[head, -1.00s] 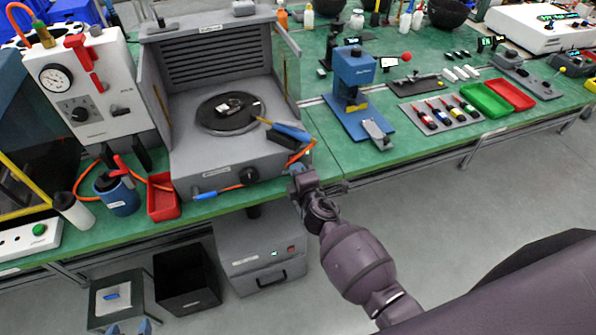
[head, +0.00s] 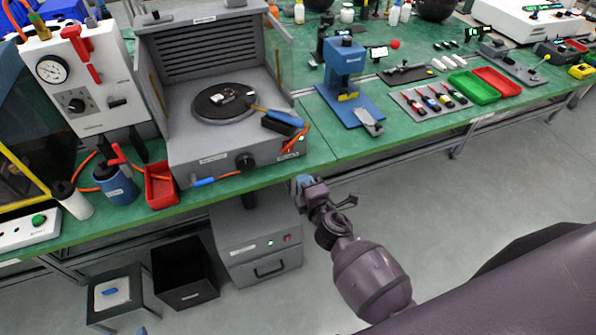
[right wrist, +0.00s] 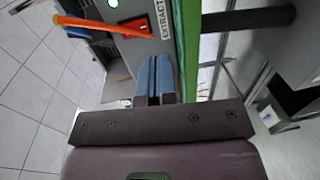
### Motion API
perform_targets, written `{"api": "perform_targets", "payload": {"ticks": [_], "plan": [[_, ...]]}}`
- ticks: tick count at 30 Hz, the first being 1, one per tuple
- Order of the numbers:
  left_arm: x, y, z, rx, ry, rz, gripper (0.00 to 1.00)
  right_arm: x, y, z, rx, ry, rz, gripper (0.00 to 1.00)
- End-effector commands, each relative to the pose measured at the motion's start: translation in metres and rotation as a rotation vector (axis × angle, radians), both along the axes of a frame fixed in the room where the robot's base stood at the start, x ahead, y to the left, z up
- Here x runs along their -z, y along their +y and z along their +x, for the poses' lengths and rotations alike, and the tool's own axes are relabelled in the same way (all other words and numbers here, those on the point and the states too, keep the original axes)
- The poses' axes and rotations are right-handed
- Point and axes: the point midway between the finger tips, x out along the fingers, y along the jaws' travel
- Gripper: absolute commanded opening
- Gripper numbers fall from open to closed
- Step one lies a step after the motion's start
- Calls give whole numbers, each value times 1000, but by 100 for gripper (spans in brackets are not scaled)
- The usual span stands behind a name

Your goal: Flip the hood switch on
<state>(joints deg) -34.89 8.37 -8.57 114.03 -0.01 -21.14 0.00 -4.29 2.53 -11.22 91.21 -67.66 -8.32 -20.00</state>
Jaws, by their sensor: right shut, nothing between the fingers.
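The grey hood (head: 215,170) stands on the green bench, with a knob and labels on its front. In the right wrist view, its grey panel carries a red rocker switch (right wrist: 134,26) beside a label reading "EXTRACT", partly cut off. A small lamp (right wrist: 113,3) next to the switch glows green. My right gripper (head: 299,184) is just in front of the bench edge, below the hood's right front corner. Its blue fingers (right wrist: 153,77) are shut and empty, apart from the switch. A small blue tip (head: 141,330) at the bottom edge may be my left gripper.
An orange-and-blue tool (head: 285,120) overhangs the hood's right front corner, and an orange strip (right wrist: 95,25) crosses near the switch. A grey box (head: 262,255) and a black bin (head: 185,275) stand under the bench. The floor to the right is clear.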

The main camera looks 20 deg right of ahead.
Motion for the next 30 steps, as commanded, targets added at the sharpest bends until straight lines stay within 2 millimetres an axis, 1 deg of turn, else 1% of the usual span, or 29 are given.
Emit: {"api": "perform_targets", "payload": {"ticks": [1,6,12,16,30], "plan": [[2,-1,1,0,-2,-1,57,3,0,-10,0,3,1,0],[5,-2,5,1,-6,-3,57,6,-1,-34,0,2,2,0],[8,-2,4,2,-5,-3,57,7,-1,-49,0,1,0,0],[8,-2,4,2,-5,-3,57,6,-1,-52,-1,0,0,0],[9,-2,3,0,-2,-4,57,6,-1,-52,-1,0,0,0]]}}
